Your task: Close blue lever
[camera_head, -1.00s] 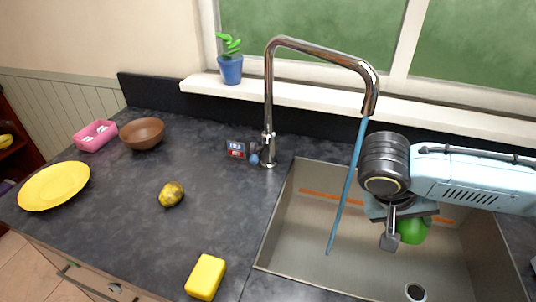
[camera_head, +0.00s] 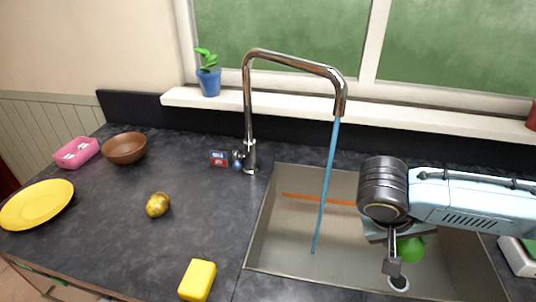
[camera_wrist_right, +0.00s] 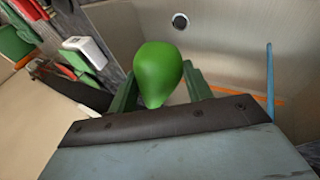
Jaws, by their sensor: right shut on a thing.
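The chrome faucet (camera_head: 248,105) stands behind the sink, and a thin blue stream of water (camera_head: 327,185) runs from its spout into the basin. The small blue lever (camera_head: 237,165) is low on the left of the faucet's base. My right gripper (camera_head: 394,260) is over the sink, well to the right of the lever and apart from it. It is shut on a green, pear-shaped thing (camera_head: 411,249), which also shows between its fingers in the right wrist view (camera_wrist_right: 158,72). My left gripper is not in view.
A yellow sponge (camera_head: 198,279), a yellow mottled fruit (camera_head: 158,205), a brown bowl (camera_head: 124,148), a pink box (camera_head: 76,152) and a yellow plate (camera_head: 36,204) are on the dark counter. A plant pot (camera_head: 209,82) stands on the sill.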

